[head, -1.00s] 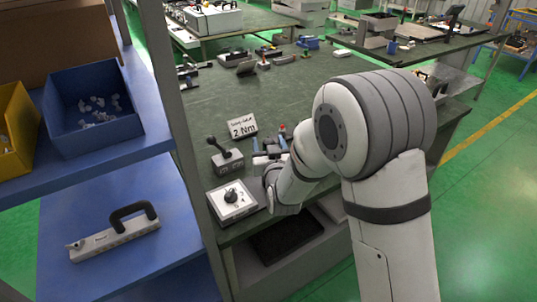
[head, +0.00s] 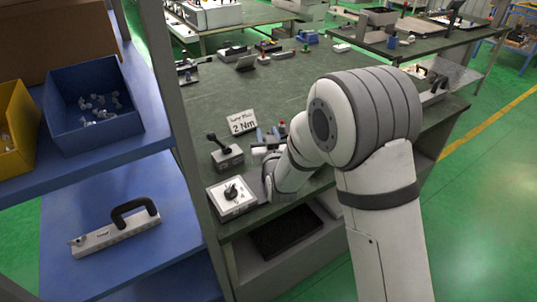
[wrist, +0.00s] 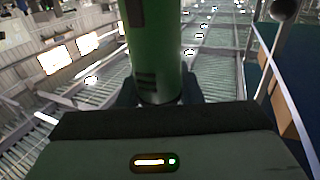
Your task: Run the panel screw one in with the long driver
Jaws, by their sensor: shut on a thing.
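In the wrist view, my gripper (wrist: 158,95) is shut on a green cylindrical tool body (wrist: 155,45), which looks like the long driver. It stands between the two dark fingers and runs out of the top of the picture, so its tip is hidden. In the head view, my arm reaches down over the front left of the green bench, and its own links hide the gripper and tool. A light box with a black knob (head: 231,195) sits at the bench's front left corner, beside my wrist. I cannot make out panel screw one.
A joystick box (head: 226,155) and a "2 Nm" sign (head: 242,122) stand just behind the knob box. A blue shelf at left holds a blue bin (head: 95,105) of small parts and a yellow bin (head: 15,130). The bench middle is largely clear.

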